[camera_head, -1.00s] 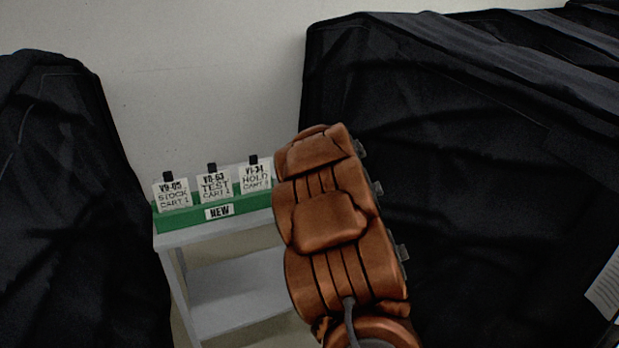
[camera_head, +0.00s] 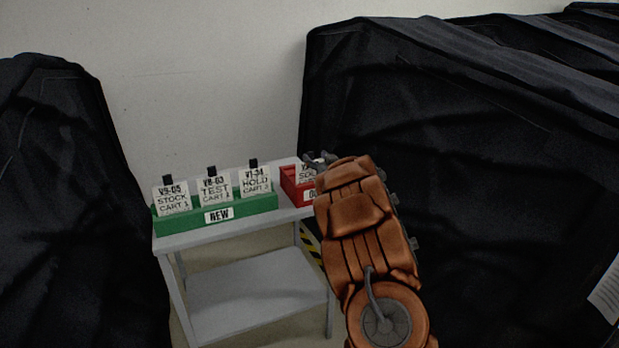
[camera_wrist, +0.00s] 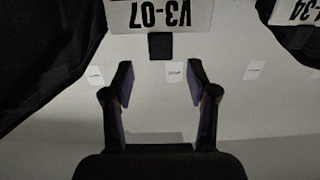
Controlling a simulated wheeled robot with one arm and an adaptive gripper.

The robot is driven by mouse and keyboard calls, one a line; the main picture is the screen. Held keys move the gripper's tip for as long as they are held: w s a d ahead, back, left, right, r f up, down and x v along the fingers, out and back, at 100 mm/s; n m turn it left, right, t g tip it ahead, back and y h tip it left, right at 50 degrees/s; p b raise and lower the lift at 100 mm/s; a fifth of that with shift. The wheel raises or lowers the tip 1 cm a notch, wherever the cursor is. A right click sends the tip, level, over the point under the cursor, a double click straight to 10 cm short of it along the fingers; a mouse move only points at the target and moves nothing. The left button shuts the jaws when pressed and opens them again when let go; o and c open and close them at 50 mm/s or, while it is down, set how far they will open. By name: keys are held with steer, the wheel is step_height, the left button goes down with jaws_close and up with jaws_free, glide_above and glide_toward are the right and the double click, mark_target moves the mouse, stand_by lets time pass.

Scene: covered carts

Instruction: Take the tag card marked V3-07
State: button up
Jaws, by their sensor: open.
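The tag card marked V3-07 (camera_wrist: 160,14) shows upside down at the top of the wrist view, with a black tab (camera_wrist: 160,46) on its edge. My gripper (camera_wrist: 160,82) is open and empty, its two fingers apart and the tab just beyond the gap between their tips. In the head view, a white card (camera_head: 306,172) stands in a red tray (camera_head: 290,190); my gripper and arm hide much of both, so its full marking cannot be read there. My gripper's dark fingers (camera_head: 320,160) are beside that card.
A green tray (camera_head: 165,224) labelled NEW holds three tabbed cards, including V1-34 (camera_head: 255,181), partly seen in the wrist view (camera_wrist: 300,12). Both trays stand on a grey cart (camera_head: 240,232). Black covered carts stand left (camera_head: 60,200) and right (camera_head: 480,170). The wall is behind.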

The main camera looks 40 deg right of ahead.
mark_target(311, 154)
steer(key=shift+p+x, duration=0.55)
steer(key=shift+x, duration=1.6)
steer(key=shift+w+f, duration=0.15)
steer(key=shift+w, duration=0.15)
steer(key=shift+c, duration=0.4)
jaws_close()
